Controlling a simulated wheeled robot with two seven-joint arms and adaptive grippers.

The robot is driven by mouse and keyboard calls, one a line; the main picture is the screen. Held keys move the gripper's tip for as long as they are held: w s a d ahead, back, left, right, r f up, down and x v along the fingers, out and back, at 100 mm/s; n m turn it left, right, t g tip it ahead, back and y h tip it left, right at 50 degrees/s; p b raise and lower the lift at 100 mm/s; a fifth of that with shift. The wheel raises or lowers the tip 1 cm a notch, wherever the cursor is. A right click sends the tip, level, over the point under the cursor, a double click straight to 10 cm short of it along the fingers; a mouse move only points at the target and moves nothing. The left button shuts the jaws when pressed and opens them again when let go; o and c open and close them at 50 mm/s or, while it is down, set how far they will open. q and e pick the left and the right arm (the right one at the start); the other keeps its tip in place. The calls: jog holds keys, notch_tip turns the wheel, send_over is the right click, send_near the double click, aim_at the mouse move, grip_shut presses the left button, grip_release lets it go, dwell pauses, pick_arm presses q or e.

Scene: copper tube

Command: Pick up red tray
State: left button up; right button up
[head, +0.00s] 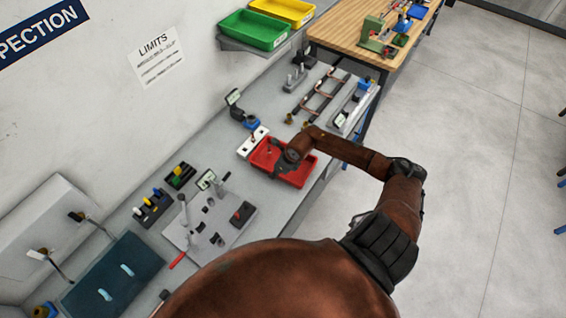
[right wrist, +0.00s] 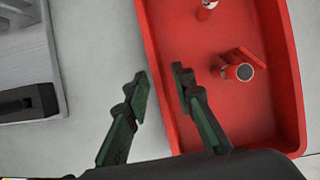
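The red tray (head: 296,177) lies on the grey bench in the head view, partly hidden under my right arm's end. In the right wrist view the red tray (right wrist: 215,105) fills the right half, with small red and silver parts (right wrist: 240,72) inside. My right gripper (right wrist: 160,70) is open, its dark green fingers apart. One finger is over the bare bench and the other over the tray's inside, with the tray's left wall between them. Whether they touch the wall is unclear. My left gripper is not in view.
A white block (head: 253,142) stands just left of the tray. A fixture plate (head: 205,222) with a red-handled lever is at the lower left. A rack of copper tubes (head: 318,97) stands behind the tray. Green (head: 254,30) and yellow bins sit at the back.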

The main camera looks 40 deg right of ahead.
jog(key=shift+x, duration=0.85)
jog(key=shift+c, duration=0.2)
grip_shut()
